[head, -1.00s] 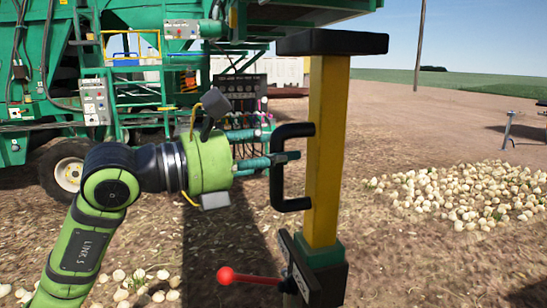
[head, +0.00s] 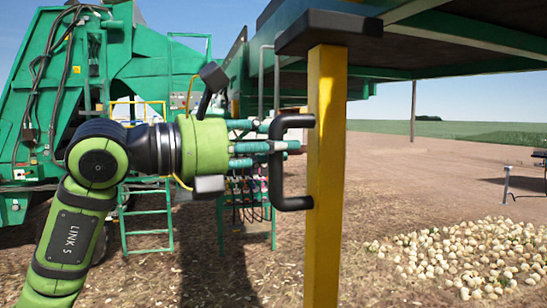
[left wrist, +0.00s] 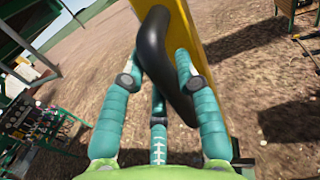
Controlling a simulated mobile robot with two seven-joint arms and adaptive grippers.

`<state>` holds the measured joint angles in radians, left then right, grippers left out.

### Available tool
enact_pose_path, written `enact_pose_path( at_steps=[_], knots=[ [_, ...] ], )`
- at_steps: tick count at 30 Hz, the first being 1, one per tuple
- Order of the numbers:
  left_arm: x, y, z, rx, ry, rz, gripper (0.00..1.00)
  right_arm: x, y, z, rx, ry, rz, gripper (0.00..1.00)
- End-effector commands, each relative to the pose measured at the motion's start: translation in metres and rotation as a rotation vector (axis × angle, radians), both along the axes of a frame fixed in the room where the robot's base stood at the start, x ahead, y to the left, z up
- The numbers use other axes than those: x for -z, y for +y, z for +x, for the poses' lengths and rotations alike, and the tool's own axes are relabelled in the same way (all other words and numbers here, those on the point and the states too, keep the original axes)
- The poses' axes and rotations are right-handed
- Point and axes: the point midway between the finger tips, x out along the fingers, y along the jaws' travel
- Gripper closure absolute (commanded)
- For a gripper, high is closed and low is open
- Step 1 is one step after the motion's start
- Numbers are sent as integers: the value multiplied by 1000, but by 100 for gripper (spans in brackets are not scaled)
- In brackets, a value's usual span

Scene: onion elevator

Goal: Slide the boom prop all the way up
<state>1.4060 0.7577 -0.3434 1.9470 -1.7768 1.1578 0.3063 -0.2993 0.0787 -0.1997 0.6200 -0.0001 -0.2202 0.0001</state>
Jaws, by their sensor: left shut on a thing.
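The boom prop is a yellow upright post (head: 326,180) with a black top pad (head: 326,33) and a black D-shaped handle (head: 277,178) on its left side. My left gripper (head: 285,147) comes in from the left, its teal fingers around the handle's vertical bar. The left wrist view shows the fingers closed about the black handle (left wrist: 157,48), with the yellow post (left wrist: 206,70) just behind it. The black pad is close to the underside of the green boom (head: 410,40); I cannot tell if they touch. The post's lower end is out of view. My right gripper is not in view.
A large green machine (head: 160,75) with a small green ladder (head: 147,218) stands behind on the left. A pile of pale onions (head: 460,258) lies on the soil at right. Open ground lies beyond the post.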

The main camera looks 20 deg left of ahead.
Motion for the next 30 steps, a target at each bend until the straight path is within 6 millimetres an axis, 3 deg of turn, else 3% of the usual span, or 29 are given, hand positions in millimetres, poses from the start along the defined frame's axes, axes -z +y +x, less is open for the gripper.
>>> enact_pose_path(
  at_steps=[1, 3, 15, 16, 17, 18, 30],
  knots=[
    [-12, 1, -1, -2, -16, -8, 100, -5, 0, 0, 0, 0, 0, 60],
    [-15, 1, -1, -2, -16, -8, 100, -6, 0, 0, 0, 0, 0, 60],
    [-17, 3, -1, -5, -18, -10, 100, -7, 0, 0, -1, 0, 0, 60],
    [-17, 3, -1, -5, -17, -11, 61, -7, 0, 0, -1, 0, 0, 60],
    [-17, 3, -1, -6, -17, -11, 49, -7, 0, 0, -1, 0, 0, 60],
    [-17, 3, -1, -5, -16, -10, 44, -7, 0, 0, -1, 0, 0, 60],
    [-12, 5, -4, -2, -6, -3, 44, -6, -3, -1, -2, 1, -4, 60]
  ],
)
